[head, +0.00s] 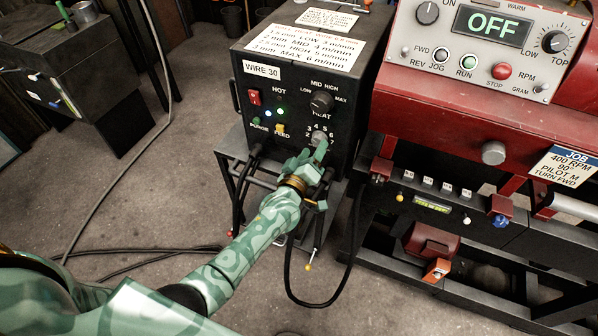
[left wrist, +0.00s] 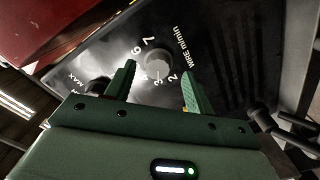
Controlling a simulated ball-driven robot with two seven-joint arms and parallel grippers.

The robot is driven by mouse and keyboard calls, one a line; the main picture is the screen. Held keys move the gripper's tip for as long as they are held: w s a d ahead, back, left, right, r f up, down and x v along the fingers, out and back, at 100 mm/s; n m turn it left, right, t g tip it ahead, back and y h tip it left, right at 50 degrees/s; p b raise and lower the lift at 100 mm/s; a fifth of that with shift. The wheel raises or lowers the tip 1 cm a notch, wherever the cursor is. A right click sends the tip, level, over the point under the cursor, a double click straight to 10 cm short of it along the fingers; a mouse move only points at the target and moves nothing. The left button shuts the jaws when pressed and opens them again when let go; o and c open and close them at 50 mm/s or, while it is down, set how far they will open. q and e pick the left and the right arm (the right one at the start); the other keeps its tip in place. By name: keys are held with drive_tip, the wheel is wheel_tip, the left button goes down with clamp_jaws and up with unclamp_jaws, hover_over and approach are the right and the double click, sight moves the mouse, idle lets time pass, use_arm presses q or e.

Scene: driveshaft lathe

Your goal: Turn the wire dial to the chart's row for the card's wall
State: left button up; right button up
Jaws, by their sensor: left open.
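The wire dial (head: 319,139) is a small grey knob low on the black welder's front, partly covered by my left gripper (head: 312,156). In the left wrist view the dial (left wrist: 157,65) lies in line with the gap between the open green fingers (left wrist: 159,88); contact cannot be told. Numbers up to 7 and the words WIRE m/min ring it; its pointer setting is unclear. The chart (head: 308,42) on the welder's top pairs mm rows with heat and m/min, including 2 mm MID 4. A smaller white card (head: 327,20) behind it is unreadable. My right gripper is out of view.
The black heat knob (head: 321,102) sits just above the wire dial. A red switch (head: 254,97) and purge and feed buttons are at left. The red lathe (head: 440,110) stands close at right, with a job card (head: 567,169). A cable (head: 290,270) hangs below.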

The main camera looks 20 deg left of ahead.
use_arm(q)
drive_tip(key=s+p, duration=0.3)
drive_tip(key=s, duration=1.2)
drive_tip(key=shift+a, duration=0.3)
